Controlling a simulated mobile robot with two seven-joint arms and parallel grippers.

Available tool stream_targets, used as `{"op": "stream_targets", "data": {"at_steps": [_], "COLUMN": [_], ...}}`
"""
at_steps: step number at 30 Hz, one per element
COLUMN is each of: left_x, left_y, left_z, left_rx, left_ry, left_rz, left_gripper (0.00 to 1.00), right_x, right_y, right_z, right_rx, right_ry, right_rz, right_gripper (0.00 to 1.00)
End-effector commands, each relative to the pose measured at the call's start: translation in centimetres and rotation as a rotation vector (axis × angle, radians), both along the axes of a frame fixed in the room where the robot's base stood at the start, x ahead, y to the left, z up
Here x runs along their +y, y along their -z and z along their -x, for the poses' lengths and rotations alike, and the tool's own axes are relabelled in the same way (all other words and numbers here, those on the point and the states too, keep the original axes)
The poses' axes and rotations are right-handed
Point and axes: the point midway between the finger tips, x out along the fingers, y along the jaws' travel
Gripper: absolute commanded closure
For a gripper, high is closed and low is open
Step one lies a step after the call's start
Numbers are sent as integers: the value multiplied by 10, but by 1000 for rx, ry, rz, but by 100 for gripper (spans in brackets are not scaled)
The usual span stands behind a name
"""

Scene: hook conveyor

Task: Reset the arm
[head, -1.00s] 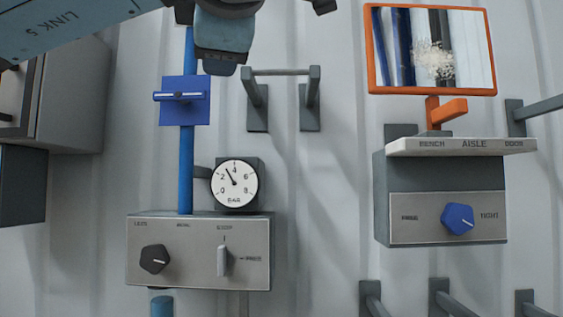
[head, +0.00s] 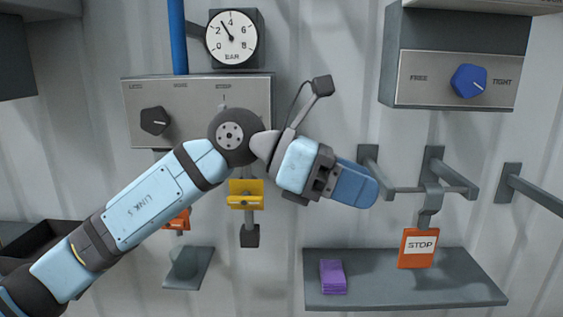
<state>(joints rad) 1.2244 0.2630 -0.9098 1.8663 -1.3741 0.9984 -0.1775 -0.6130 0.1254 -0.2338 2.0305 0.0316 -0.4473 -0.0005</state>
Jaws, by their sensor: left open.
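My left arm comes in from the lower left and crosses in front of the control panel (head: 200,88). My left gripper (head: 357,185) is open and points right, with no object seen in it. It appears left of the hook rail (head: 405,189) and above the grey shelf (head: 385,292) in the picture. The finger nearer the camera hides the other. My right gripper is not in view.
An orange STOP tag (head: 418,250) hangs from a grey hook on the rail. A purple block (head: 333,277) sits on the shelf. A yellow valve handle (head: 246,194) is below the panel. A pressure gauge (head: 231,37) and a blue knob (head: 468,81) are above.

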Motion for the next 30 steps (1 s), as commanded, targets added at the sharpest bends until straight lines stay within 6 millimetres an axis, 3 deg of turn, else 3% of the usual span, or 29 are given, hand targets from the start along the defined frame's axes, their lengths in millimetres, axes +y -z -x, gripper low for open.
{"op": "stream_targets", "data": {"at_steps": [5, 11, 17, 20, 24, 27, 30], "left_x": [9, 38, 83, 109, 147, 174, 201], "left_y": [25, 57, 118, 162, 238, 299, 365], "left_z": [1, -20, -50, -61, -67, -59, -39], "left_rx": [399, 850, 1302, 1527, 1836, 2051, 2263], "left_ry": [12, -46, -174, -263, -415, -544, -689], "left_rz": [276, 576, 857, 991, 1164, 1283, 1391], "left_gripper": [51, 51, 51, 51, 51, 51, 51], "right_x": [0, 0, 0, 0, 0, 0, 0], "right_y": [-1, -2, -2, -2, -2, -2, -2], "right_z": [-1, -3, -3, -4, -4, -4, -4], "right_rx": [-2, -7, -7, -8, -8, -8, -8], "right_ry": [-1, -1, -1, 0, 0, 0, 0], "right_rz": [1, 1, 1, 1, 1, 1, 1], "right_gripper": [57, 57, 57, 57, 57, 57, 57]}}
